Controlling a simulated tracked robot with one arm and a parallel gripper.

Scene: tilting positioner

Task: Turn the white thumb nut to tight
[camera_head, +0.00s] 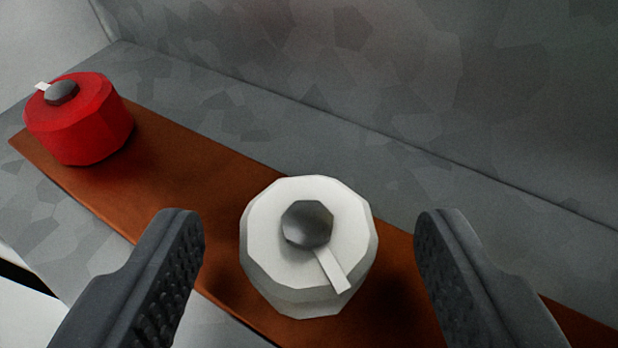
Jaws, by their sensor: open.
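The white thumb nut (275,265) is a faceted knob in the middle of the camera view. It has a grey domed centre (307,224) and a white pointer bar (333,270) that points down and to the right. My gripper (310,225) is open. One finger is left of the white nut and the other is right of it, with a gap on both sides. Neither finger appears to touch it.
A red thumb nut (80,125) with a grey centre and white pointer sits at the upper left. Both nuts are on a brown strip (190,165) along a grey mottled ledge (230,105). A grey wall (400,70) rises behind.

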